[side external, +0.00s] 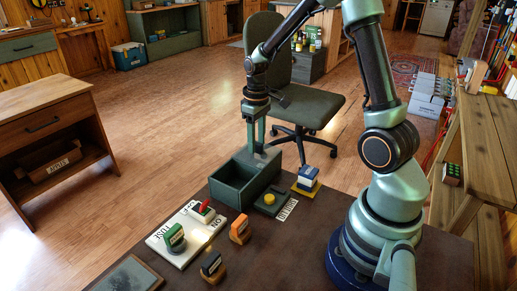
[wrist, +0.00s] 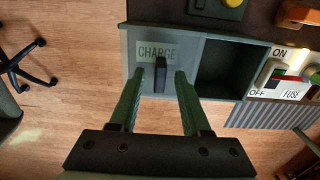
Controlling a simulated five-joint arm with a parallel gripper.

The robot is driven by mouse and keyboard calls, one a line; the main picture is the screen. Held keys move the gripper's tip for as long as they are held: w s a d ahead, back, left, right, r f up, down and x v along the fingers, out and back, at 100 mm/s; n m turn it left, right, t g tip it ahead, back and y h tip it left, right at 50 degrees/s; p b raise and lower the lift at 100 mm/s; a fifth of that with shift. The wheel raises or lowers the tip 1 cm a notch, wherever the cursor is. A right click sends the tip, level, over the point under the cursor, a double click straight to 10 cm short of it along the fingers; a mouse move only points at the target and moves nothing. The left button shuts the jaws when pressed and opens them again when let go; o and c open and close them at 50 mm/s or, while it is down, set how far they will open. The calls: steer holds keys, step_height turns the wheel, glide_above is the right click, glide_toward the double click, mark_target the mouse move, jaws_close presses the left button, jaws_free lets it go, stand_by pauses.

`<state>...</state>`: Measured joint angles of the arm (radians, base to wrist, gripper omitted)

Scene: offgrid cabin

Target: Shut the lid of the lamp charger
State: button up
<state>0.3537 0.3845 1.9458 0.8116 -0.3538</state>
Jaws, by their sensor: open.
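The lamp charger is a dark green box (side external: 233,198) at the table's far edge, and it also shows in the wrist view (wrist: 202,66). One compartment stands open. Beside it, a grey-green lid panel (wrist: 137,36) labelled CHARGE covers the left part in the wrist view. A black upright handle (wrist: 160,76) stands on this panel. My gripper (wrist: 159,86) is open, with one finger on each side of the handle and nothing visibly clamped. In the side view my gripper (side external: 262,138) points down at the covered end; the handle is hidden there.
A yellow button box (side external: 268,200) and a blue-and-white block stack (side external: 308,179) stand close beside the charger.

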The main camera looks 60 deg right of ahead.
steer(key=shift+f, duration=0.5)
jaws_close()
stand_by(1.2)
